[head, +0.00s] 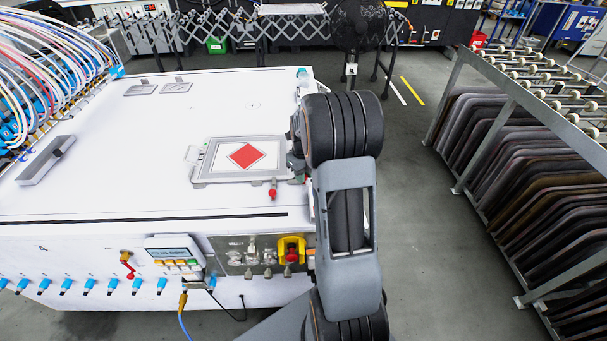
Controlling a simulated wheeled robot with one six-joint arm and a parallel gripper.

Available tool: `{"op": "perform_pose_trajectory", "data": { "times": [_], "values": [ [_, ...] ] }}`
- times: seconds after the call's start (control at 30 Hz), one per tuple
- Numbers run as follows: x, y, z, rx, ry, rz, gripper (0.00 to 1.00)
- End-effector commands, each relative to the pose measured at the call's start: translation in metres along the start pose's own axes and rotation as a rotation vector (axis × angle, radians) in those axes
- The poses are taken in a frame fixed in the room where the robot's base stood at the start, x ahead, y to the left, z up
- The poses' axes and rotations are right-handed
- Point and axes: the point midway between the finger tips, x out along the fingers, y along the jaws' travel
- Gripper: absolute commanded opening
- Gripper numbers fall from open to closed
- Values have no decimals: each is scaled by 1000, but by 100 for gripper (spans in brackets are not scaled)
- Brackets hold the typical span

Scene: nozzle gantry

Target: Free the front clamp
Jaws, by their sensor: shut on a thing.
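A grey rectangular frame (228,180) with a red diamond on a white panel lies flat on the white machine top (120,190). The front clamp (273,182), with a red tip (272,194), is at the frame's front edge, near its right corner. I cannot tell whether it presses on the frame. My gripper (295,164) is at the frame's right end and appears shut on the frame there, to the right of the clamp. My arm's dark joint and link hide part of the gripper and the fingertips.
Several cables (50,60) with blue plugs crowd the machine's left. A control panel (173,250) and a yellow-backed red switch (291,250) are on its front. A rack (515,100) of dark panels stands at right; grey floor (430,230) between is clear.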

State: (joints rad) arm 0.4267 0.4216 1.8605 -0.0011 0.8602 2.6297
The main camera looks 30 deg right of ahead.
Motion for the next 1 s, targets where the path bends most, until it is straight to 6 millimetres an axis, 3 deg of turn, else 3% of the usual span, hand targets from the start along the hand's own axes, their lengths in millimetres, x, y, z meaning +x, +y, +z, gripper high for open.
{"op": "perform_pose_trajectory", "data": {
  "times": [0.27,0.3,0.53,0.83,1.0],
  "values": [
    [-2,0,2,2,-5,0,0],
    [-2,0,2,2,-5,0,29],
    [-1,0,1,2,-3,0,51],
    [-4,0,1,1,-3,0,51],
    [-25,0,1,1,-6,-2,51]
  ]
}}
